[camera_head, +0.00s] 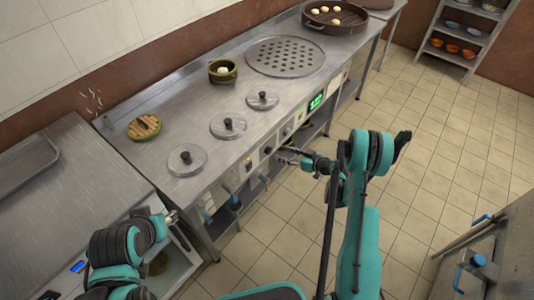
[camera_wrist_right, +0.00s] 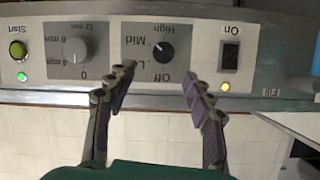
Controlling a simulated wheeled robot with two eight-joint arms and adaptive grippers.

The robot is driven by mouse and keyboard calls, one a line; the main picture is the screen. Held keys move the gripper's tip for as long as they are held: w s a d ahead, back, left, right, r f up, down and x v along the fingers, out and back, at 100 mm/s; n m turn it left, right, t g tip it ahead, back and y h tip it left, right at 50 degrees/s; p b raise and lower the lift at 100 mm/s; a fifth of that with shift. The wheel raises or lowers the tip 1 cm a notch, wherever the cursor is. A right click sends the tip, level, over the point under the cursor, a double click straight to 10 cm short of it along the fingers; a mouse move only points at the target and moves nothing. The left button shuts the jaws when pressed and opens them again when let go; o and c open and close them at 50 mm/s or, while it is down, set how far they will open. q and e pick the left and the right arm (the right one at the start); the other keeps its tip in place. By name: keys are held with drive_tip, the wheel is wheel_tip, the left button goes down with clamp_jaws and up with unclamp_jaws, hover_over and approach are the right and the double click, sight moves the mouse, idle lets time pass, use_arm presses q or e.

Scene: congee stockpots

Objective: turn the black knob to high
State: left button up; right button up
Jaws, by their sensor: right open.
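The black knob (camera_wrist_right: 163,51) is on the grey control panel in the right wrist view, which shows the panel upside down. In the head view my right gripper (camera_head: 290,157) is at the counter's front panel. My left gripper (camera_head: 171,217) is near the counter's left end, its jaws unclear.
A grey timer knob (camera_wrist_right: 73,49), a green start button (camera_wrist_right: 17,50) and a black on switch (camera_wrist_right: 230,55) flank the black knob. Pot lids (camera_head: 187,160), a small pot (camera_head: 222,71) and a steamer (camera_head: 335,17) are on the counter. The tiled floor (camera_head: 440,130) has free room.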

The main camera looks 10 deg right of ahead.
sight(270, 152)
drive_tip(key=x, duration=0.1)
drive_tip(key=p+x, duration=0.1)
drive_tip(key=x, duration=0.1)
drive_tip(key=shift+s+a+f, duration=0.2)
drive_tip(key=shift+a+f, duration=0.05)
drive_tip(key=b+x, duration=0.1)
drive_tip(key=x, duration=0.2)
drive_tip(key=shift+w+a+f+b, duration=0.2)
drive_tip(key=shift+f+b, duration=0.1)
drive_tip(key=shift+b, duration=0.05)
drive_tip(key=shift+w+a, duration=0.25)
drive_tip(key=shift+w, duration=0.15)
drive_tip(key=shift+c, duration=0.3)
drive_tip(key=c, duration=1.1)
